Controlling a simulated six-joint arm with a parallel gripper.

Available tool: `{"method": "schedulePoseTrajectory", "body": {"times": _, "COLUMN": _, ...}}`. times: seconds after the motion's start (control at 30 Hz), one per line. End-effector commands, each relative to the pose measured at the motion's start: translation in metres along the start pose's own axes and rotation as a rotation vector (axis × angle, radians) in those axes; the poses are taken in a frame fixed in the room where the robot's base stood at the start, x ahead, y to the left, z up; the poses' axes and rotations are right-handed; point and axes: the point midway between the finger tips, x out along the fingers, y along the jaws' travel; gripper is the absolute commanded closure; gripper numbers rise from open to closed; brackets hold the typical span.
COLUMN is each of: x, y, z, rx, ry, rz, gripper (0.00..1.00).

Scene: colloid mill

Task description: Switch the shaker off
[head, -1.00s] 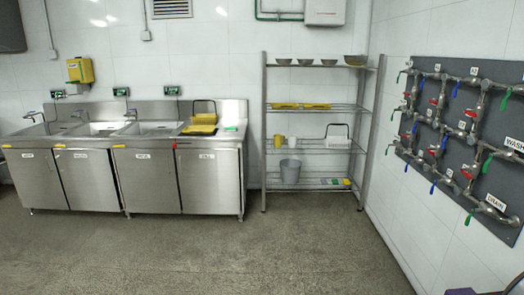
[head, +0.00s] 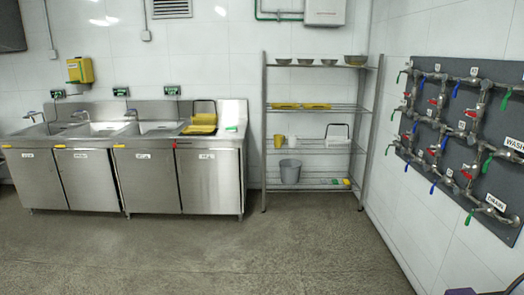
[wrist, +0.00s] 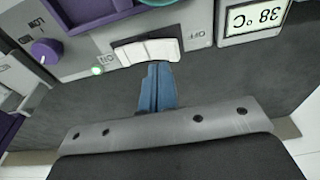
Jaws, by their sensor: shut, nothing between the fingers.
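In the wrist view, a grey control panel shows upside down with a white rocker switch (wrist: 148,51) at top centre. The marking to its right reads OFF, and a marking that looks like ON is to its left. A small round lamp (wrist: 97,70) beside the left marking glows pale green. My gripper (wrist: 157,66) has its blue fingers shut together and empty, with the tips at the rocker's near edge. I cannot tell whether they touch it. The head view shows neither the switch nor my gripper.
A purple knob (wrist: 45,51) is left of the switch, and a display (wrist: 253,19) reading 38 °C is right. In the head view, sinks (head: 130,160), a steel rack (head: 315,106) and a valve board (head: 465,140) line the walls. The floor (head: 220,250) is clear.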

Motion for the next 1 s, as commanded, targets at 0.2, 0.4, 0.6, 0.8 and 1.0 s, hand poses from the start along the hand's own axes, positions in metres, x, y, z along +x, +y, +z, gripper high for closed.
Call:
{"method": "schedulePoseTrajectory", "body": {"times": 0.2, "x": 0.004, "y": 0.0, "z": 0.001, "rx": 0.0, "ry": 0.0, "rz": 0.0, "gripper": 1.0}}
{"method": "schedulePoseTrajectory", "body": {"times": 0.4, "x": 0.006, "y": 0.0, "z": 0.001, "rx": 0.0, "ry": -0.001, "rz": 0.0, "gripper": 1.0}}
{"method": "schedulePoseTrajectory", "body": {"times": 0.6, "x": 0.009, "y": 0.0, "z": 0.002, "rx": 0.0, "ry": -0.001, "rz": 0.0, "gripper": 1.0}}
{"method": "schedulePoseTrajectory", "body": {"times": 0.8, "x": 0.012, "y": 0.0, "z": 0.002, "rx": 0.0, "ry": -0.001, "rz": 0.0, "gripper": 1.0}}
{"method": "schedulePoseTrajectory", "body": {"times": 1.0, "x": 0.015, "y": 0.0, "z": 0.003, "rx": 0.0, "ry": -0.001, "rz": 0.0, "gripper": 1.0}}
